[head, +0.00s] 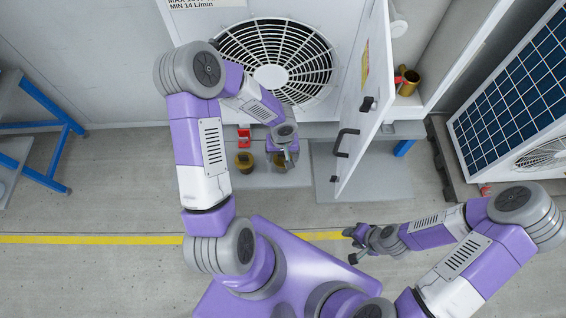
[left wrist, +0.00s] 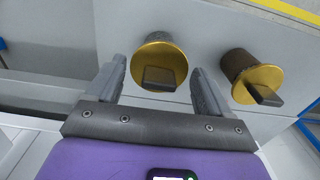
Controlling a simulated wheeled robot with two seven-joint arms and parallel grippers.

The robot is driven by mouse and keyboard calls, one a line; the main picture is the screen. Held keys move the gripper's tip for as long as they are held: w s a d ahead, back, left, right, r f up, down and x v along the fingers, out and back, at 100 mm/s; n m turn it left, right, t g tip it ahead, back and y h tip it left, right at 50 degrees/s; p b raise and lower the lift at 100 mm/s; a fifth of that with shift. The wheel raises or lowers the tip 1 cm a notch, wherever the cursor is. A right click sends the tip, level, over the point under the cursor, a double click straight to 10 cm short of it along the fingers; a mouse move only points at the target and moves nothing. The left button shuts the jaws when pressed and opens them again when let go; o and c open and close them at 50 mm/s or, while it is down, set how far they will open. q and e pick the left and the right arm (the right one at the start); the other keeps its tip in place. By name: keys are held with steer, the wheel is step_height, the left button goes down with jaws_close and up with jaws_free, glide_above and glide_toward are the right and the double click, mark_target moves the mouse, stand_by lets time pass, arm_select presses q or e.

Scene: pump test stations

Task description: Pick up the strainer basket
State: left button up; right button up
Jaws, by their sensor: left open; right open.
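Two similar gold-and-dark parts stand on a grey surface below the fan unit; each has a dark round body, a gold disc and a dark tab on it. I take them as strainer baskets. In the left wrist view one basket (left wrist: 160,62) lies between the fingers of my left gripper (left wrist: 157,85), which is open; contact is not visible. The other basket (left wrist: 240,68) is to its right, outside the fingers, and shows in the head view (head: 244,162). In the head view my left gripper (head: 286,158) partly hides the nearer one. My right gripper (head: 352,246) is open and empty above the floor.
An open cabinet door (head: 350,110) with a dark handle stands right of my left gripper. A gold cup (head: 408,82) sits inside the cabinet. A red object (head: 244,138) is behind the left basket. A blue-framed rack (head: 50,150) is at left; the floor between is clear.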

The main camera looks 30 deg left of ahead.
arm_select(q)
step_height(320, 180, down, 2)
steer(key=shift+f, duration=0.2)
steer(key=c, duration=0.5)
